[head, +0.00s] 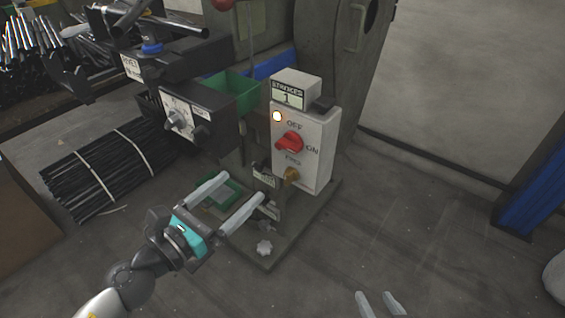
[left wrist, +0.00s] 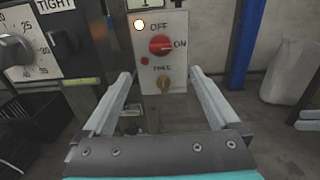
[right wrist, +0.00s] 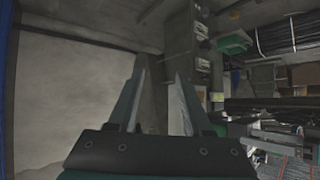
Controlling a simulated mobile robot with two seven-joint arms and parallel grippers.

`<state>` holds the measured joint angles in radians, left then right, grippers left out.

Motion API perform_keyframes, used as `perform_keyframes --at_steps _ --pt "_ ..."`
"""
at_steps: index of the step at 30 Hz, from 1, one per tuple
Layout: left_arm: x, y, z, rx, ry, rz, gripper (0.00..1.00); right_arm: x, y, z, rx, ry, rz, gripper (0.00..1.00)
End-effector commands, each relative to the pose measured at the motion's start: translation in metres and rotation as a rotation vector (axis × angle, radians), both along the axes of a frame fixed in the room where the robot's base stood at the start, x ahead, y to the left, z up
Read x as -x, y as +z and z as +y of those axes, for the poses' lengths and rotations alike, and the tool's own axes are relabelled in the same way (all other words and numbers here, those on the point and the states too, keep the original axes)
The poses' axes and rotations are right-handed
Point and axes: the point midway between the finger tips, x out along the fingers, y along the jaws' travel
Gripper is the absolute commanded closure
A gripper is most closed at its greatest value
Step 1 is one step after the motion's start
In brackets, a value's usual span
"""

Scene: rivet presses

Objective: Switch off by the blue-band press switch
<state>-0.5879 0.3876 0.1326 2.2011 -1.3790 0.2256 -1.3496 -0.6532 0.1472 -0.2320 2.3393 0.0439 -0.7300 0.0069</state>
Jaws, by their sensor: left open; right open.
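The press switch is a red rotary knob (head: 289,142) on a pale control box (head: 318,150), with OFF printed above it and ON to its right. In the left wrist view the red knob (left wrist: 161,44) lies crosswise, toward ON. A lit white-orange lamp (head: 277,116) sits at the panel's upper left. A brass key-like knob (head: 291,174) is below the red one. My left gripper (head: 238,201) is open and empty, below and in front of the box, apart from it. My right gripper (head: 378,302) is open and empty at the bottom edge of the head view.
A counter box (head: 289,95) reading STROKES 1 sits on top of the control box. A dial box (head: 190,118) and a green bin (head: 232,90) stand to its left. Bundled black rods (head: 97,167) lie on the floor. The floor right of the press is clear up to a blue post (head: 535,195).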

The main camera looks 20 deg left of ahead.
Motion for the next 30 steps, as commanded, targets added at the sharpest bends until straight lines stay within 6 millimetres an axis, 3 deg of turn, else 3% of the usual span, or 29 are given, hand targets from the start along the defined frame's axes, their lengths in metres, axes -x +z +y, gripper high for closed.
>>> perform_keyframes --at_steps 14,30 --pt "-0.025 0.004 -0.01 -0.014 -0.004 -0.01 0.05 0.011 0.003 -0.022 0.082 -0.023 0.155 0.5" --pt "-0.074 0.004 -0.028 -0.011 -0.003 -0.009 0.05 0.046 0.009 -0.061 0.199 -0.078 0.434 0.5"
